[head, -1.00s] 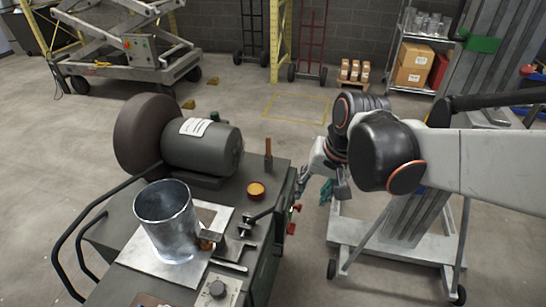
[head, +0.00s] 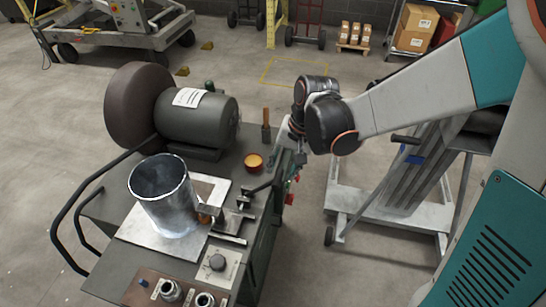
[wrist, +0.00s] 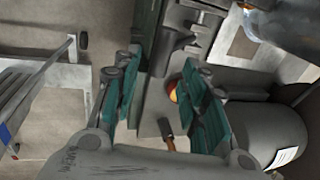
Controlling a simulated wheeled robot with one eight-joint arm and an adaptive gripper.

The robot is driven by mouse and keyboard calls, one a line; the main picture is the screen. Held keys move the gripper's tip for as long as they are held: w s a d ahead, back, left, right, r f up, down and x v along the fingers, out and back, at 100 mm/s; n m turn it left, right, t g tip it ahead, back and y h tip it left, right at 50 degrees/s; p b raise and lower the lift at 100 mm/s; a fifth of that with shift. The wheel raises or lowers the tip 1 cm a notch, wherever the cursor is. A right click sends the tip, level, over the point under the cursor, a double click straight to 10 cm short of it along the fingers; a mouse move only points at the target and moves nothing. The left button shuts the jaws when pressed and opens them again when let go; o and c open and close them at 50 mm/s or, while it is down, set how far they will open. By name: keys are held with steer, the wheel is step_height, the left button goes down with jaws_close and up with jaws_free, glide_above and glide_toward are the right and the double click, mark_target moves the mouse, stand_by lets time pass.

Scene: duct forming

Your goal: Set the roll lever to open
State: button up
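The forming machine (head: 255,230) stands at the left of the head view. A dark lever rod (head: 258,187) sticks out from the clamp block beside the metal duct (head: 165,198). I cannot tell for certain which is the roll lever. My gripper (wrist: 165,75) has its teal fingers wide apart and empty, above the machine's edge in the wrist view. In the head view my wrist hides most of it, near the machine's right edge.
A drum motor (head: 198,120) sits behind the duct. A knob panel (head: 217,263) is at the front. A wheeled grey stand (head: 388,205) is to the right, with open floor between.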

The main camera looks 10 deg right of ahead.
mark_target(280, 174)
steer(key=shift+b+x, duration=0.75)
steer(key=shift+x, duration=2.05)
steer(key=shift+c, duration=0.6)
steer(key=shift+s, duration=0.1)
jaws_close()
